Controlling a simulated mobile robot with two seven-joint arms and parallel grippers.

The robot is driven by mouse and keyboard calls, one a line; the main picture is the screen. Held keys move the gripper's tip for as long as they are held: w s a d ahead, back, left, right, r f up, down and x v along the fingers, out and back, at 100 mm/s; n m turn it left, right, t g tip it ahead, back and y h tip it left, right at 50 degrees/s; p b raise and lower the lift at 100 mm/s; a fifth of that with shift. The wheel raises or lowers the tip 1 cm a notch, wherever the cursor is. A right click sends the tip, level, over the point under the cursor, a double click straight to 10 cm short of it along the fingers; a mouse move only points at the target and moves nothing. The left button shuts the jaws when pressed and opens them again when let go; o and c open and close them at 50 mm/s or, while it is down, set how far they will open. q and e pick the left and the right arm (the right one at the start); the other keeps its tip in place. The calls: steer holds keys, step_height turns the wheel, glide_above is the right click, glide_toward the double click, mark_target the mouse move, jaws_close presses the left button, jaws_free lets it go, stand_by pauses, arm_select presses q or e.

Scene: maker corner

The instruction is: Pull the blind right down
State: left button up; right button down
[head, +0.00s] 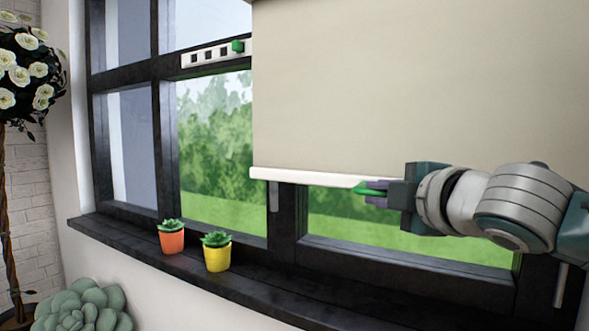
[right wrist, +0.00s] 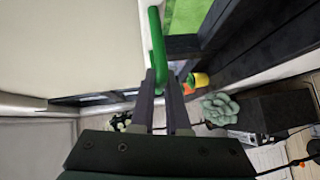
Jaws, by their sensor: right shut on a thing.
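The cream blind (head: 420,90) hangs over the right part of the window. Its white bottom bar (head: 310,177) is a little above the sill, with garden showing below it. My right gripper (head: 371,191) is at the bar, shut on the green pull handle (head: 362,190). In the right wrist view the green handle (right wrist: 158,50) runs between the two fingers of my right gripper (right wrist: 167,85), beside the edge of the blind (right wrist: 75,45). My left gripper is in neither view.
An orange pot (head: 172,242) and a yellow pot (head: 217,257) with small plants stand on the dark sill (head: 150,240), left of the blind. A white strip with a green marker (head: 238,46) is on the window frame. A large succulent (head: 82,306) is at lower left.

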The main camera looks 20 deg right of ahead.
step_height(320, 180, down, 24)
steer(key=b, duration=1.5)
steer(key=shift+f, duration=0.1)
steer(key=c, duration=1)
jaws_free()
steer(key=shift+o, duration=0.5)
steer(key=s+r, duration=0.1)
steer(key=s, duration=0.9)
steer(key=shift+a+r, duration=0.3)
steer(key=shift+r, duration=0.1)
